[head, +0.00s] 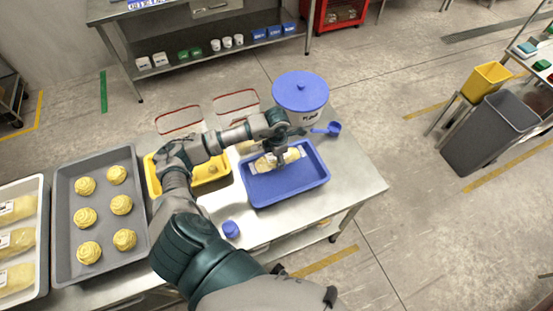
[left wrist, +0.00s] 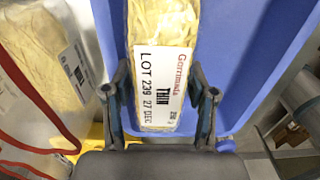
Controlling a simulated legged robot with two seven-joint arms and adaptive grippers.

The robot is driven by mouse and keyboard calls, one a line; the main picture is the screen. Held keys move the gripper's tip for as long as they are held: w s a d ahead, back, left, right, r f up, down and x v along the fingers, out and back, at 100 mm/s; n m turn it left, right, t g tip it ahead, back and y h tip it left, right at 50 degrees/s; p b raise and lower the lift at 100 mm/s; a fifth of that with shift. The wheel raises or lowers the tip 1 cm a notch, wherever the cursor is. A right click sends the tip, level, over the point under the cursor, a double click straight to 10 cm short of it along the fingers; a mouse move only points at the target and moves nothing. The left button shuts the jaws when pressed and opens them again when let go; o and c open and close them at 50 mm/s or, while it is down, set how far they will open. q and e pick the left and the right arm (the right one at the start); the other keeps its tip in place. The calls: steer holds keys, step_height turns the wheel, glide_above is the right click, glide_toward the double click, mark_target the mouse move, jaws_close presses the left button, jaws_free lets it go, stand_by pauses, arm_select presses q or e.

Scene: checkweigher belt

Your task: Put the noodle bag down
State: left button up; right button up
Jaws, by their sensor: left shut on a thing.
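The noodle bag (head: 265,164) is pale yellow with a white label. My left gripper (head: 279,157) is shut on it over the blue tray (head: 288,190). I cannot tell whether the bag touches the tray floor. My right gripper is not in view.
A yellow tray (head: 212,184) stands left of the blue tray. A white tub with blue lid (head: 300,92) and a blue scoop (head: 333,128) stand behind. A blue cup (head: 231,229) is in front. A grey tray (head: 72,250) holds noodle nests. The table's right end (head: 355,180) is clear.

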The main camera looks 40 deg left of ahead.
arm_select(q)
steer(key=shift+d+f, duration=0.2)
steer(key=shift+f, duration=0.25)
steer(key=shift+d, duration=0.4)
steer(key=shift+f+b, duration=0.25)
steer(key=shift+b, duration=0.05)
steer(key=shift+a+f, duration=0.4)
steer(key=shift+a, duration=0.05)
steer(key=o, duration=1.1)
steer(key=shift+c, duration=0.2)
steer(key=shift+d+r, duration=0.1)
steer(key=shift+d, duration=0.15)
